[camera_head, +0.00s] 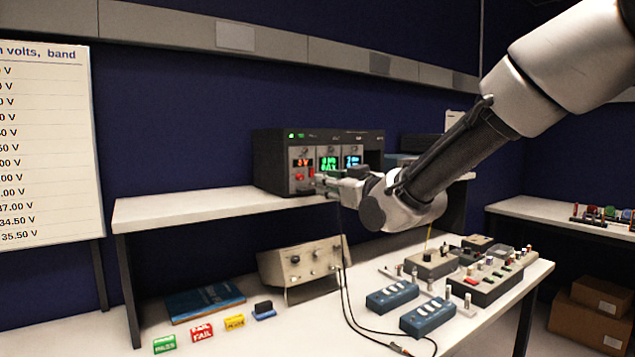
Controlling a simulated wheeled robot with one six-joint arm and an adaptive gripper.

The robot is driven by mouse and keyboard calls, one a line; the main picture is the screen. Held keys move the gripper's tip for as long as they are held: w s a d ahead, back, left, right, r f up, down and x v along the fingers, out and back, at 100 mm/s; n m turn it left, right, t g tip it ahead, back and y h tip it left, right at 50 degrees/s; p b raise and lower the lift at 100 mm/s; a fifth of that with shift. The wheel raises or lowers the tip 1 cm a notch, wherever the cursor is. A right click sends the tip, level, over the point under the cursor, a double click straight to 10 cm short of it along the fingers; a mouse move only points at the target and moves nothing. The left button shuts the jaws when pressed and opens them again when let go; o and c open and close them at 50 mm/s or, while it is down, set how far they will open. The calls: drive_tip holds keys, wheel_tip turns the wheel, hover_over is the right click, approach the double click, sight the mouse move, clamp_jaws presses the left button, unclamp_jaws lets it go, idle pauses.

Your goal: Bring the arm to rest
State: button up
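My arm reaches in from the upper right of the head view, bent at the elbow joint low in the middle. My gripper (328,183) is at the end of it, small and pointing left, in front of the black instrument (276,150) with green and red displays. It overlaps the lower part of the instrument's front in the picture; I cannot tell if it touches. Its fingers are too small to tell whether they are open or shut. I see nothing clearly held.
The instrument stands on a raised white shelf (170,208). Below, a bench holds a beige box (305,268), a blue book (203,300), PASS (164,344) and FAIL (201,332) blocks, blue switch boxes (392,296) and black cables (350,310). Cardboard boxes (590,320) sit at right.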

drive_tip(key=shift+s+d, duration=0.3)
drive_tip(key=shift+s, duration=0.15)
